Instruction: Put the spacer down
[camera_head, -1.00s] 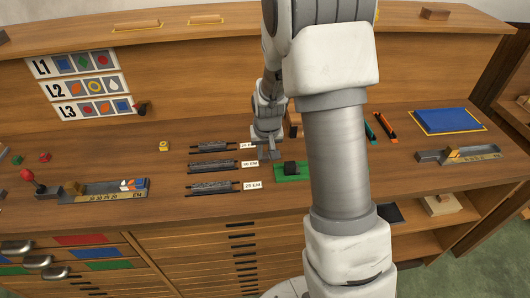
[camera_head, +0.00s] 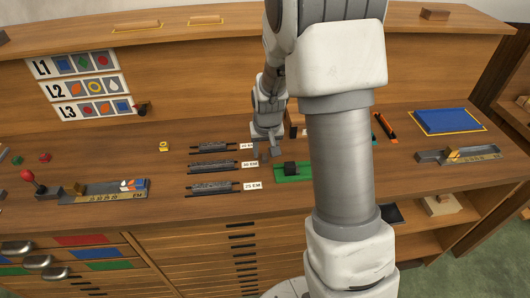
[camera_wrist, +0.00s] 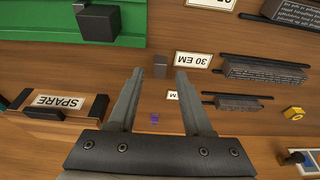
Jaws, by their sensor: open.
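A small grey block, which looks like the spacer (camera_wrist: 160,61), stands in the wrist view between and just beyond my fingertips, with a gap on both sides. It appears to rest on the wooden desk top (camera_wrist: 110,85), though its base is hard to judge. My gripper (camera_wrist: 156,77) is open, its two fingers spread and pointing toward the desk. In the head view my gripper (camera_head: 266,153) is low over the desk, beside the 30 EM label (camera_head: 250,164) and left of the green mat (camera_head: 283,179). The block is hard to make out there.
A dark block (camera_head: 290,168) sits on the green mat. Several rows of grey type strips (camera_head: 212,166) lie left of my gripper. A SPARE label (camera_wrist: 60,102) shows in the wrist view. A tray with a red-knobbed lever (camera_head: 105,190) stands further left.

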